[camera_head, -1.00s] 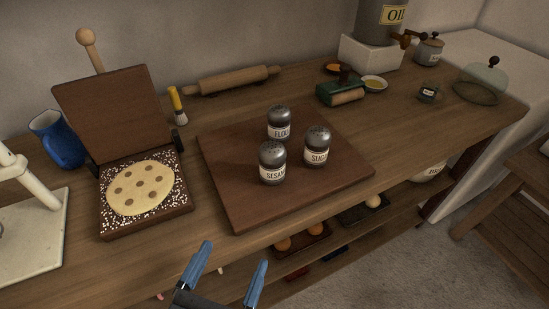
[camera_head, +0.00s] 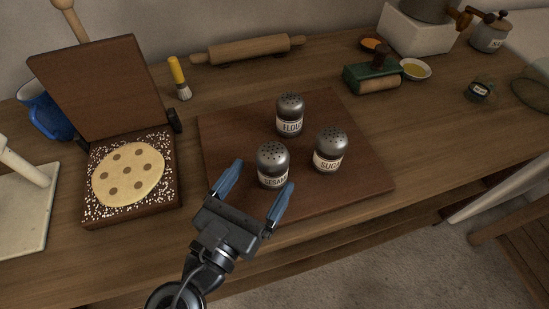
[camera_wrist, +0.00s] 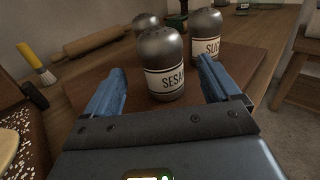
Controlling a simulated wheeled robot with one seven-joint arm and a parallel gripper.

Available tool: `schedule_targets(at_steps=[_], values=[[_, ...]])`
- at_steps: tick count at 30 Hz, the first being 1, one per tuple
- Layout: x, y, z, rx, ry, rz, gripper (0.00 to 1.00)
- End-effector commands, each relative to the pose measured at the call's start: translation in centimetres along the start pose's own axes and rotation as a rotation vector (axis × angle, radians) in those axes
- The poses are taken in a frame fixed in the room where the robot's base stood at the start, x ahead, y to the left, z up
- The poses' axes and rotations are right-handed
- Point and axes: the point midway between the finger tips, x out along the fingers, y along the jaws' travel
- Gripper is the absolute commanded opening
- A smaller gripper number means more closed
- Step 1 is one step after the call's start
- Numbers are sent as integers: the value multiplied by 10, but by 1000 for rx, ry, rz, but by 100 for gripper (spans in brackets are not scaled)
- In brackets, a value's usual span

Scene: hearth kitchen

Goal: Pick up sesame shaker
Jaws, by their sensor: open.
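The sesame shaker (camera_head: 272,160) is a grey metal shaker with a white label, standing upright near the front of a dark wooden board (camera_head: 225,145). In the wrist view the sesame shaker (camera_wrist: 163,60) stands straight ahead, its label partly readable. My gripper (camera_head: 255,188) is open and empty, close in front of the shaker. Its blue fingers point at it, one toward each side, and the lower part of the shaker lies near the fingertips. In the wrist view the fingers (camera_wrist: 165,82) appear left and right of the shaker. I cannot tell whether they touch it.
The sugar shaker (camera_head: 330,150) stands close on the right and the flour shaker (camera_head: 290,115) behind. An open box with a spotted round (camera_head: 128,174) is at the left. A brush (camera_head: 178,78), rolling pin (camera_head: 247,50) and green roller block (camera_head: 372,75) lie farther back.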

Motion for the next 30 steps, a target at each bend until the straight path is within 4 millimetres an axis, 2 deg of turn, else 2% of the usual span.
schedule_targets(at_steps=[3, 8, 18, 27, 30], values=[[13, 0, 0, 0, 1, -1, 90], [22, 0, 0, 0, 1, 1, 90], [65, -2, -1, 0, 0, -1, 90], [69, -2, -2, 0, 1, 1, 90], [69, -2, -2, 0, 1, 1, 80]])
